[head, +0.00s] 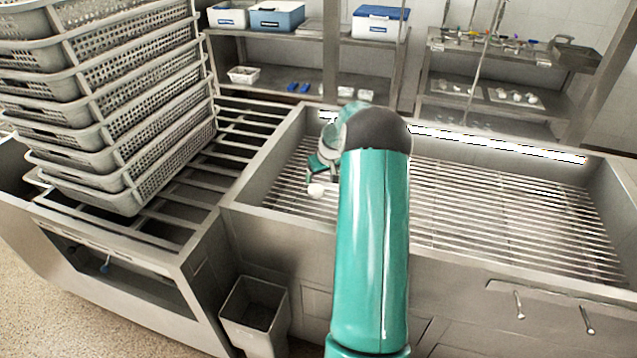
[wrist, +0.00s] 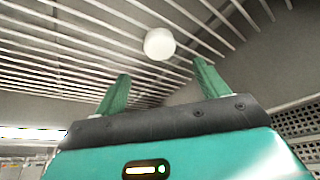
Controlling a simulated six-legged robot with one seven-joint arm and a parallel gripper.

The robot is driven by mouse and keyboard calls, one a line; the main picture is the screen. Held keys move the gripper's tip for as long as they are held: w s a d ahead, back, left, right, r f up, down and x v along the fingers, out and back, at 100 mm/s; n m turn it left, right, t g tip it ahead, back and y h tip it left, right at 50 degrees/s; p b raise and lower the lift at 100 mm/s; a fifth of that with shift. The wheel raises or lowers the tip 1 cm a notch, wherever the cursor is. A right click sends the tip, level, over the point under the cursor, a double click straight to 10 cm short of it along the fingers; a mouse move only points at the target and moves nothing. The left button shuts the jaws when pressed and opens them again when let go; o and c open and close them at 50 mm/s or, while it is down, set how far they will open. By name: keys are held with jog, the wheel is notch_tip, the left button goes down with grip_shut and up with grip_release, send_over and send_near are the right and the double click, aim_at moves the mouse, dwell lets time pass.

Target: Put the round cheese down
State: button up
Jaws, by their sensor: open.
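The round cheese (head: 316,190) is a small white disc in the head view, on the slatted rack (head: 480,215) inside the metal basin, near its left end. In the wrist view the cheese (wrist: 159,44) lies against the slats, just beyond the fingertips and between their lines. My gripper (head: 318,172) is right beside the cheese in the head view, partly hidden by my own arm. In the wrist view its two green fingers (wrist: 159,72) stand apart with nothing between them. The cheese looks apart from both fingers.
A tall stack of grey perforated baskets (head: 110,110) stands at the left on a slatted metal frame. The basin's front wall (head: 275,222) borders the rack. The rack to the right is clear. A grey bin (head: 254,310) stands on the floor in front. Shelves with blue boxes (head: 277,15) are behind.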

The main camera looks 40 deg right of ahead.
jog(key=s+a+r+n, duration=0.1)
jog(key=s+a+r, duration=0.1)
jog(key=a+r, duration=1)
jog(key=s+a+r+n, duration=0.1)
jog(key=s+a+r, duration=0.1)
jog(key=a+r, duration=0.9)
jog(key=s+a+r, duration=0.2)
jog(key=s+a, duration=0.3)
jog(key=a, duration=0.3)
jog(key=s+a+r, duration=0.1)
jog(key=s+a, duration=0.3)
jog(key=a, duration=0.3)
jog(key=s+a, duration=0.4)
jog(key=s, duration=0.3)
jog(key=s+a+n+t+y, duration=0.1)
jog(key=s+a, duration=0.3)
jog(key=s, duration=0.2)
jog(key=shift+s+a+f+n, duration=0.3)
jog(key=shift+s+a+f, duration=0.1)
